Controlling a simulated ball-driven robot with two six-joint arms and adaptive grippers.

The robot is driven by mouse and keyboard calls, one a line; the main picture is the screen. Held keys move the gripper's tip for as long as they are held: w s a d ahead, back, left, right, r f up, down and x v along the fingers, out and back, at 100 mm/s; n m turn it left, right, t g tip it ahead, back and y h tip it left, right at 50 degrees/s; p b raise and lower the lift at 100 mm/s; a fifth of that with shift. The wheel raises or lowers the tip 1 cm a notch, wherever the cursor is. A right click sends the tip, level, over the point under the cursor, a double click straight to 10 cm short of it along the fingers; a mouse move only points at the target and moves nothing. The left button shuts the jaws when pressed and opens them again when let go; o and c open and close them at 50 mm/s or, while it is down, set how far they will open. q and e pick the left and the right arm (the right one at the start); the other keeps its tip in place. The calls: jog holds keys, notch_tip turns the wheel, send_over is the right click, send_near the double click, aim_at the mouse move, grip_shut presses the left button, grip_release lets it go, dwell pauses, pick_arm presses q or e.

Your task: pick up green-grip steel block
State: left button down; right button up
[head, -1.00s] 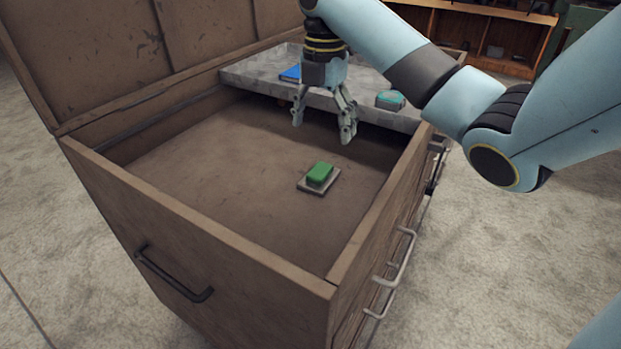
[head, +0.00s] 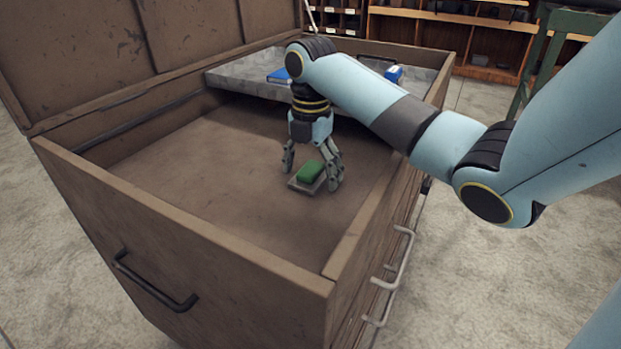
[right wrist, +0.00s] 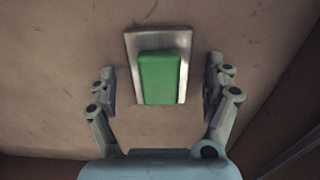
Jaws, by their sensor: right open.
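The green-grip steel block (head: 311,172) lies on the floor of the open wooden chest. It is a flat grey steel plate with a green grip on top, and it also shows in the right wrist view (right wrist: 160,76). My right gripper (head: 311,178) is low in the chest, open, with one finger on each side of the block. In the right wrist view my right gripper (right wrist: 160,88) has a clear gap between each finger and the plate. My left gripper is not in view.
The chest's front wall (head: 190,225) and right wall (head: 375,205) rise around the block. A grey tray (head: 240,78) spans the back of the chest, with blue items (head: 279,76) on it. The chest floor (head: 190,165) left of the block is bare.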

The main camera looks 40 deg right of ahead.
jog(key=shift+r, duration=0.1)
jog(key=c, duration=1.7)
